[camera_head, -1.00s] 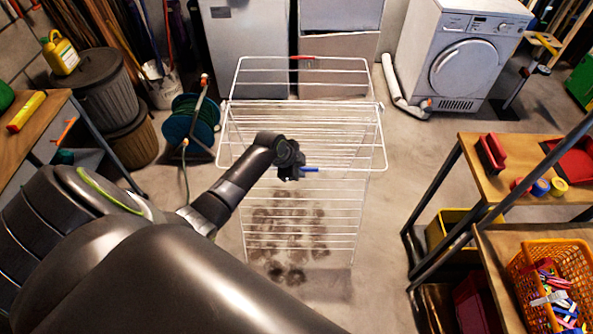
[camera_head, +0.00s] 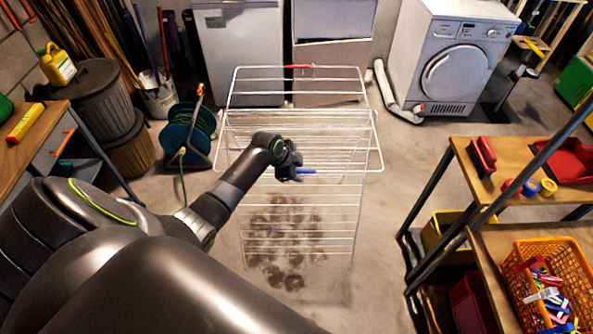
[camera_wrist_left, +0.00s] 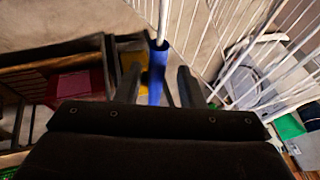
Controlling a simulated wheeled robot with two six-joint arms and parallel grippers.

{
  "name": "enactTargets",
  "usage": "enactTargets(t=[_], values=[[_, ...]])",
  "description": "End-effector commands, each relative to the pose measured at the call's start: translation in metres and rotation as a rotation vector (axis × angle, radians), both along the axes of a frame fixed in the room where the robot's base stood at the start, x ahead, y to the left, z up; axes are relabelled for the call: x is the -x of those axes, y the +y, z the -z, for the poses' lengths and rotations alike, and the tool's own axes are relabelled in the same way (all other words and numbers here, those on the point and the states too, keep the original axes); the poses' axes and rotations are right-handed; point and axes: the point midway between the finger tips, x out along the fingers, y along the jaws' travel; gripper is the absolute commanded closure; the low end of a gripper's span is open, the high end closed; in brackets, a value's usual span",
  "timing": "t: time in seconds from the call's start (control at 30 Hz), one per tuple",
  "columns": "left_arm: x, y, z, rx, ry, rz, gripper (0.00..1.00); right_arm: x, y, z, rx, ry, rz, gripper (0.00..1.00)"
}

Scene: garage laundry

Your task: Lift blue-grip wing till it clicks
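The white wire drying rack (camera_head: 300,235) stands upright on the floor ahead. Its near wing (camera_head: 345,171) reaches toward me, with the blue grip (camera_head: 308,171) on its outer bar. My left gripper (camera_head: 290,168) is at this grip, covering its left end. In the left wrist view the blue grip (camera_wrist_left: 156,78) lies between the two fingers of the left gripper (camera_wrist_left: 158,85), with narrow gaps seeming to show on both sides. The far wing carries a red grip (camera_head: 298,66). I cannot see any latch. My right gripper is out of view.
A shelf bench (camera_head: 475,158) with an orange basket (camera_head: 518,283) of pegs stands at the right. A hose reel (camera_head: 187,135) and bins (camera_head: 92,98) are at the left, the washing machine (camera_head: 452,60) behind. Floor right of the rack is clear.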

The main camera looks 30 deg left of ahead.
Motion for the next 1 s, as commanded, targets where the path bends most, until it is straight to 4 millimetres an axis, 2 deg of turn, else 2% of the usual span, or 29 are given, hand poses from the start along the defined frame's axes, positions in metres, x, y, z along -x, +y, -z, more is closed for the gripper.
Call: enactTargets(t=[0.27, 0.47, 0.77, 1.0], values=[[0.001, 0.000, 0.001, 0.002, 0.003, 0.000, 0.65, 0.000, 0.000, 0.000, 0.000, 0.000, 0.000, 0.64], [0.006, 0.003, -0.010, 0.000, 0.001, 0.000, 0.65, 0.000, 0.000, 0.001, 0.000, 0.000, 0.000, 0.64], [0.027, 0.011, -0.048, -0.002, 0.001, 0.000, 0.65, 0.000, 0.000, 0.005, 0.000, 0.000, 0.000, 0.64], [0.045, 0.019, -0.086, -0.004, -0.001, 0.000, 0.65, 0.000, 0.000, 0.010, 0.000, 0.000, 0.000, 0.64]])
